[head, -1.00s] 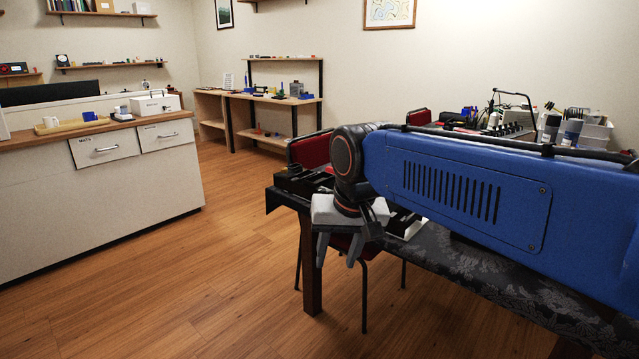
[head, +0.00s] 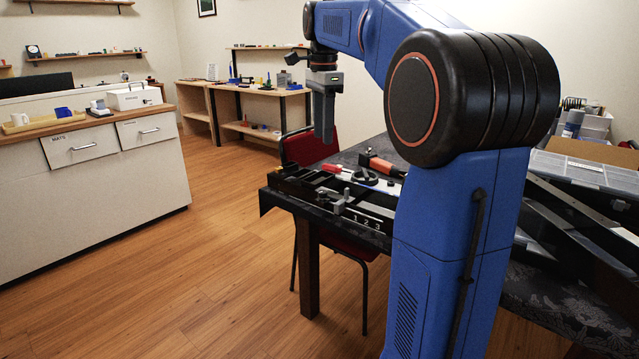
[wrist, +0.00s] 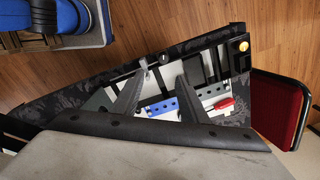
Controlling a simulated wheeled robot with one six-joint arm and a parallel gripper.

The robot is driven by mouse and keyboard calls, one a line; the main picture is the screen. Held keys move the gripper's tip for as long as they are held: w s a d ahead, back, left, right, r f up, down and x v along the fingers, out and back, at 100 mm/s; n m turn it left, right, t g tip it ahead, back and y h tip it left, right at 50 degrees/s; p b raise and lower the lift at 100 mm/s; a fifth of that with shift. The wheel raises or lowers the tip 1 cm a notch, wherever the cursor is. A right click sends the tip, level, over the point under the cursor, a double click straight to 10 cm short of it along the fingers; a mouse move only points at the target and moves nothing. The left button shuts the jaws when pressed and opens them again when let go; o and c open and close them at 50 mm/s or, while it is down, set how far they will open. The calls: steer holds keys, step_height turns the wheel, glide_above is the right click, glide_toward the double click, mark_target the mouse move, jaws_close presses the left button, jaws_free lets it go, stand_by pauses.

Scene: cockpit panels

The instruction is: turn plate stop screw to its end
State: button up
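My gripper (head: 322,138) hangs over the dark panel fixture (head: 290,184) at the table's near left corner, fingers pointing down. In the wrist view my gripper (wrist: 161,78) shows two dark fingers apart, with nothing between them but the fixture below. A small grey upright fitting (head: 341,196) stands on the fixture near white marks 1, 2, 3; I cannot tell for sure whether it is the plate stop screw. A black round knob (head: 364,176) sits farther back on the fixture. The fingers are well above and touch nothing.
A red-handled tool (wrist: 220,104) and a blue perforated strip (wrist: 163,107) lie at the fixture. An orange-and-black tool (head: 378,163) lies behind it. A red chair (head: 312,148) stands beyond the table. A clear organiser box (head: 585,175) is at the right. The floor at left is clear.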

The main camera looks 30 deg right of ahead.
mark_target(323, 192)
steer(key=shift+m, duration=0.4)
steer(key=f, duration=1.1)
steer(key=w+f, duration=0.1)
steer(key=f, duration=0.5)
steer(key=shift+w+d, duration=0.1)
steer(key=shift+d, duration=0.3)
jaws_close()
